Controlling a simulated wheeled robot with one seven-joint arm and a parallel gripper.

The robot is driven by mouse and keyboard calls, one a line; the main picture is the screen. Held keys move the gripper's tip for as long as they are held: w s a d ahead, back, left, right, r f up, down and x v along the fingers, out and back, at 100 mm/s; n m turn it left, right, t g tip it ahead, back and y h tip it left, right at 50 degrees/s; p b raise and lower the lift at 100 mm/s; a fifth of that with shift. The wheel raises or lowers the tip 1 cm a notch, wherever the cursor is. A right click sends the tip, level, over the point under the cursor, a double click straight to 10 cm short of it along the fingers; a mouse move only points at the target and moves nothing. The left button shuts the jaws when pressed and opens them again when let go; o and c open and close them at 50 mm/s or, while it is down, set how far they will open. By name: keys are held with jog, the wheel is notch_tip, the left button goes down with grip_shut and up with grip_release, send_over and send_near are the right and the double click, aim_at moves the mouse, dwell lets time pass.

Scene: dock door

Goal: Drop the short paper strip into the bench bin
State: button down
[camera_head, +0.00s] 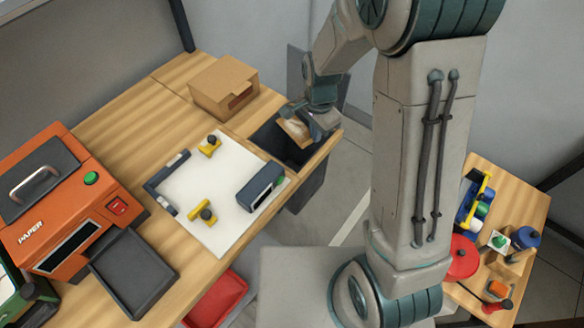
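The bench bin (271,140) is a dark, open-topped box set into the right end of the wooden bench. My gripper (299,126) is over the bin's opening, pointing down. A short tan paper strip (294,132) shows at the fingers, and the gripper looks shut on it. The strip hangs tilted over the dark opening. The fingertips are small and partly covered by the strip and my wrist. The bin's floor is in shadow, so I cannot tell what lies inside.
A cardboard box (223,88) stands left of the bin. A white board (222,208) with yellow clamps and a dark block (260,186) lies in front. An orange paper machine (62,215) and dark tray (133,272) are at left. A small table (528,207) with several items is at right.

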jog(key=shift+f, duration=0.65)
jog(key=c, duration=1.6)
grip_release()
notch_tip(320, 180, up, 14)
jog(key=b, duration=0.1)
